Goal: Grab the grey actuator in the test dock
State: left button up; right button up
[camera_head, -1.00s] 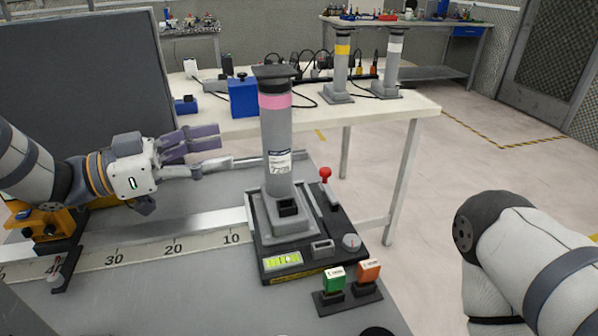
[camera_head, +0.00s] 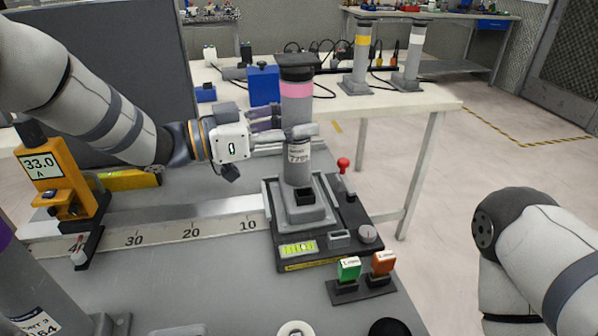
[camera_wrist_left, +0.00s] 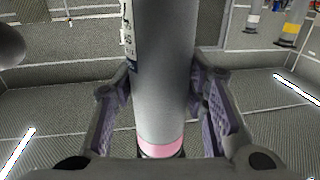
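The grey actuator (camera_head: 297,120), a cylinder with a pink band, a dark cap and a white label, stands upright in the black test dock (camera_head: 290,263). My left gripper (camera_head: 298,129) is at its upper body, just below the pink band. In the left wrist view the purple-padded fingers (camera_wrist_left: 168,90) stand on either side of the grey cylinder (camera_wrist_left: 165,65), with narrow gaps showing, so it looks open around it. The far finger is partly hidden behind the cylinder in the head view. My right arm shows at the right; its gripper is out of view.
The dock has a red-knobbed lever (camera_head: 343,164); green (camera_head: 348,269) and orange (camera_head: 383,263) switches stand before it. A yellow gauge (camera_head: 48,178) reading 33.0 stands left. Yellow-banded (camera_head: 359,60) and white-banded (camera_head: 413,60) actuators stand on the back table.

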pick_arm(q)
grip_shut()
jog(key=shift+r, duration=0.1)
